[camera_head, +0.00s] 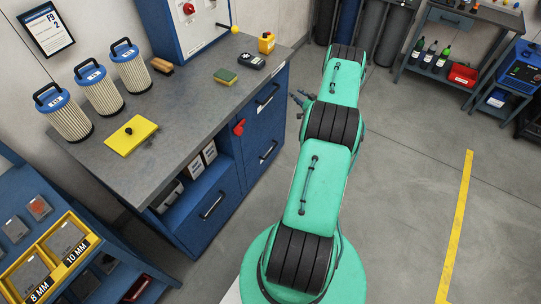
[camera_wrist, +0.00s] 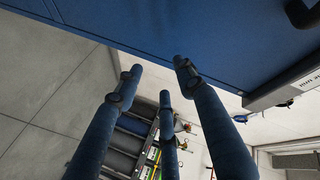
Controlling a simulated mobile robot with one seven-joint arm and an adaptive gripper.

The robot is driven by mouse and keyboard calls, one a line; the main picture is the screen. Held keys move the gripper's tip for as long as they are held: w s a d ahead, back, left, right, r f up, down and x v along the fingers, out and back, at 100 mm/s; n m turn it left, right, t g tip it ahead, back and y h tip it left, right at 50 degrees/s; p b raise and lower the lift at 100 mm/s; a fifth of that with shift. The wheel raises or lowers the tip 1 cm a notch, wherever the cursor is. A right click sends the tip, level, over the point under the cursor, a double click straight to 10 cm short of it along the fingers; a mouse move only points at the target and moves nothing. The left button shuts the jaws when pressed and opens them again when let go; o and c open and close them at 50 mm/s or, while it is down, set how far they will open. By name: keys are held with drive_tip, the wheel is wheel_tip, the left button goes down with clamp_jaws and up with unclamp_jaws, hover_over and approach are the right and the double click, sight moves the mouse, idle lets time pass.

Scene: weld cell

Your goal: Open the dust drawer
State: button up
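In the head view a blue cabinet under the grey bench has an upper drawer front (camera_head: 262,107) and a lower front (camera_head: 262,160), each with a dark bar handle. Another handled front (camera_head: 207,213) is at the lower left, below an open shelf. No readable label shows which is the dust drawer. My gripper (camera_head: 298,98) is small in this view, to the right of the upper front and apart from it. In the wrist view my gripper's (camera_wrist: 158,75) three blue fingers are spread and empty. A blue panel (camera_wrist: 150,25) lies beyond them, with a dark handle (camera_wrist: 303,12) at the upper right.
A red knob (camera_head: 239,127) sticks out at the cabinet's front. The bench top (camera_head: 190,105) carries filter cartridges (camera_head: 101,88), a yellow plate (camera_head: 131,135) and small items. A rack (camera_head: 60,255) stands at the lower left. The floor (camera_head: 410,200) right of my arm is clear.

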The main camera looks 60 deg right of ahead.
drive_tip(key=s+a+f+m+b, duration=0.1)
drive_tip(key=s+a+f+m, duration=0.1)
drive_tip(key=a+f, duration=0.5)
drive_tip(key=s+a+f+m+b, duration=0.1)
drive_tip(key=a+f+m, duration=0.3)
drive_tip(key=f, duration=1.2)
drive_tip(key=s+a+f+m+t+y+b, duration=0.1)
drive_tip(key=s+a+f+m, duration=0.2)
drive_tip(key=a+f, duration=0.8)
drive_tip(key=shift+s+a+f+m+b, duration=0.25)
drive_tip(key=shift+a+f+m+b, duration=0.15)
drive_tip(key=shift+a, duration=0.35)
drive_tip(key=shift+w, duration=0.15)
drive_tip(key=b+x, duration=0.3)
drive_tip(key=x, duration=1)
drive_tip(key=shift+w+d, duration=0.15)
drive_tip(key=shift+w, duration=0.1)
clamp_jaws()
